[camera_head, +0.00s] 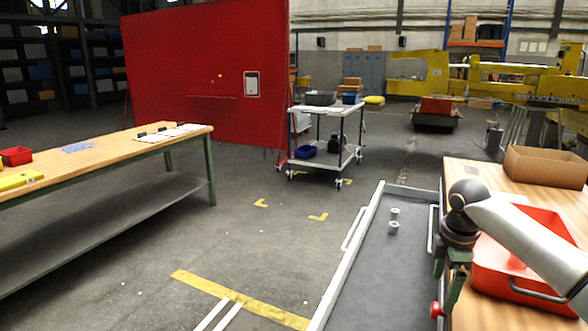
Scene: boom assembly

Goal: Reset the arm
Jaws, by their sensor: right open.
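My right arm comes in from the right edge over the right workbench (478,168), its white link ending in a dark wrist. My right gripper (448,280) points down beside the right rim of the grey tray (364,290). It is open, with nothing seen between its fingers. A small red knob-like part (437,310) shows just below it; I cannot tell whether they touch. Two small light cylindrical parts (394,222) stand on the tray floor, left of the gripper. My left gripper is not in view.
A red case (545,222) lies partly behind my right arm, near a cardboard box (546,166). A wooden bench (110,150) stands left. A white cart (340,110) and red partition (205,75) stand ahead. Yellow boom machinery (500,78) is back right. Marked floor between benches is clear.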

